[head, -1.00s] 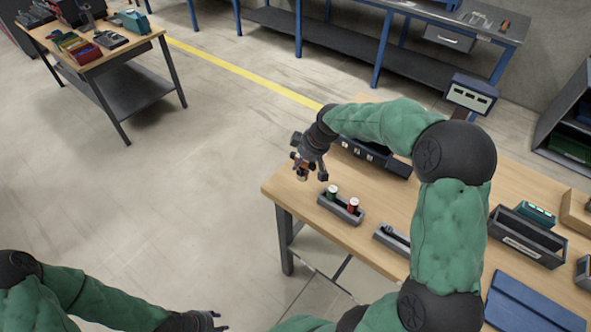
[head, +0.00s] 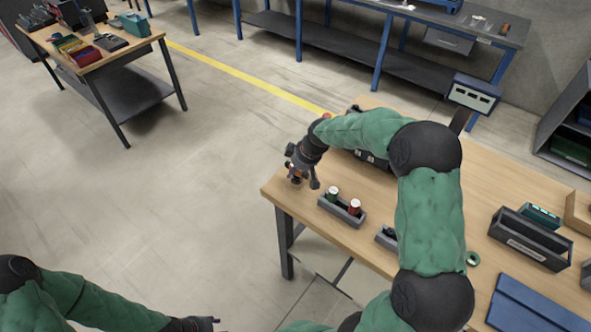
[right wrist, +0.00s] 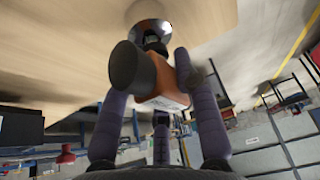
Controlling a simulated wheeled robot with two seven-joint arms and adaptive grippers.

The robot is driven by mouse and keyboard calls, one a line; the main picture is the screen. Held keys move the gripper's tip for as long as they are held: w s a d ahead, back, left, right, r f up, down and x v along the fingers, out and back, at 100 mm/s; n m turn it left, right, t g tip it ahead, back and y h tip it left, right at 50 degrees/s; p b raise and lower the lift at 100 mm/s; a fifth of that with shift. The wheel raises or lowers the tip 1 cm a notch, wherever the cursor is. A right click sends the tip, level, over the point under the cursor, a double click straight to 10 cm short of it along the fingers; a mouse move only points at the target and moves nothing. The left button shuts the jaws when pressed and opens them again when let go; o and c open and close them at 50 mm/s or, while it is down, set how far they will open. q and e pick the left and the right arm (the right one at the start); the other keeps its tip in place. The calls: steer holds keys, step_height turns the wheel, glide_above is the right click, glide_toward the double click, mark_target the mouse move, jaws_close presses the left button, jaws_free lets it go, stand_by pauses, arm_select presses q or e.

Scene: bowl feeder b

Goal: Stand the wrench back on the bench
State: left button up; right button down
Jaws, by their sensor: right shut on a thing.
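My right gripper (head: 303,171) is at the near left corner of the wooden bench (head: 400,205). It is shut on the wrench, a small tool with an orange body (right wrist: 160,100), a dark round end and a shiny metal tip. In the right wrist view the fingers of the right gripper (right wrist: 155,85) close around the orange body, and the metal tip points at the wooden surface. In the head view the wrench is mostly hidden by the gripper, and I cannot tell whether it touches the bench. My left gripper (head: 205,324) is at the bottom edge, away from the bench, its jaws unclear.
A second tray (head: 385,239) is partly behind my arm. A dark bin (head: 528,243) and a blue panel (head: 535,308) lie farther right. Floor lies left of the bench edge.

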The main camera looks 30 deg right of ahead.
steer(key=c, duration=0.9)
jaws_free()
steer(key=shift+f, duration=0.15)
steer(key=shift+r, duration=0.3)
steer(key=p+v, duration=0.2)
steer(key=v, duration=0.9)
steer(key=shift+s+d+r+p, duration=0.1)
steer(key=shift+s+r+p, duration=0.15)
steer(key=shift+r+p, duration=0.1)
